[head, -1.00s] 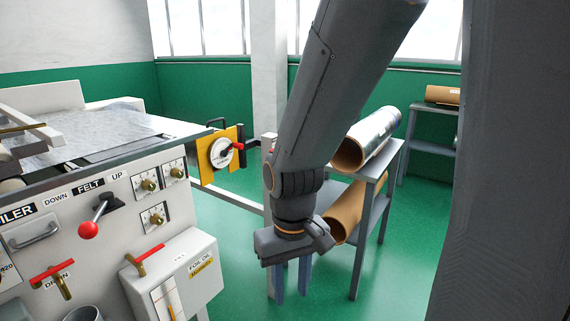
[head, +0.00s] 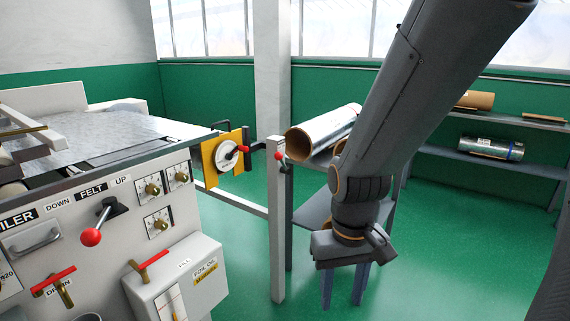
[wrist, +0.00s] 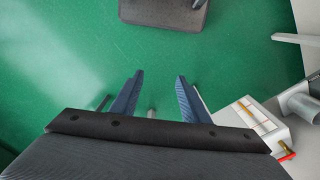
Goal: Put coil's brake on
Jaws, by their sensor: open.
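I cannot tell for sure which is the coil's brake. A silver foil coil on a brown core (head: 325,131) lies behind the post, partly hidden by my arm. My gripper (head: 343,286) hangs pointing down, right of the post and apart from these. In the wrist view its fingers (wrist: 160,80) are apart and empty above green floor.
The white machine (head: 140,225) fills the left, with a red-knobbed lever (head: 93,235) and red-handled valves. A rail (head: 240,198) runs from it to the post. A grey stand (head: 313,210) is behind my gripper. The floor at right (head: 460,240) is clear.

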